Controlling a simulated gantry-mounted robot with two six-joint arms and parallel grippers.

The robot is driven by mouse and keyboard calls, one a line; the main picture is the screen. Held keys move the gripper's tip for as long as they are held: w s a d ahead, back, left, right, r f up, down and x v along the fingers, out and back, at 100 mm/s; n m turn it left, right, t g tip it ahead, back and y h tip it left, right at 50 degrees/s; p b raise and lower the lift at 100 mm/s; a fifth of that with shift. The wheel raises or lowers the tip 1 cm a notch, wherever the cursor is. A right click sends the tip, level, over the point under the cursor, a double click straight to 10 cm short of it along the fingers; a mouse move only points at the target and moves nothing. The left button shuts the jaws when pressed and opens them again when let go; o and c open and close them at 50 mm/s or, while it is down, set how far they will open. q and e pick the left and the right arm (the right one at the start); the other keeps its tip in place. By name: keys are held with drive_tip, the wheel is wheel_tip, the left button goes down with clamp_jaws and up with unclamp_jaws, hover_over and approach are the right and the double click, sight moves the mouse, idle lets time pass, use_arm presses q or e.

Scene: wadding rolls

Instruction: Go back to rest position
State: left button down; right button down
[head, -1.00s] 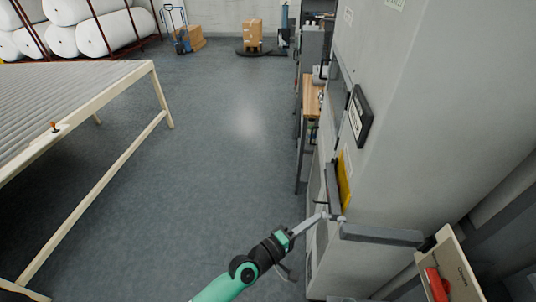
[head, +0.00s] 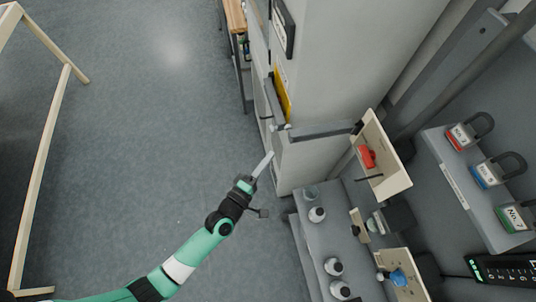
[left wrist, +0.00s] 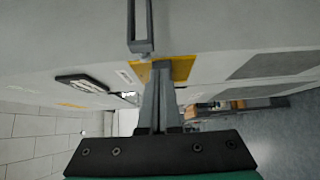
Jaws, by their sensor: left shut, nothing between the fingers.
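My left gripper (head: 265,163) is shut and empty, at the end of my green and black left arm. In the head view it is beside the lower part of the tall grey cabinet (head: 340,60), over the floor. A grey bar (head: 318,131) juts from the cabinet just above and to the right of it. In the left wrist view the closed fingers (left wrist: 160,72) point at the cabinet face, in front of a yellow patch (left wrist: 182,68). I cannot tell if they touch it. My right gripper is not in view.
A grey shelf (head: 311,235) with several small bottles stands right of my arm. Above it are boards with a red (head: 367,156) and a blue switch (head: 398,278). Several padlocks (head: 484,173) sit at the right. A wooden frame (head: 41,165) is at the left; the floor between is clear.

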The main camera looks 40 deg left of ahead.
use_arm(q)
drive_tip(key=shift+s+d, duration=0.2)
drive_tip(key=shift+d, duration=0.3)
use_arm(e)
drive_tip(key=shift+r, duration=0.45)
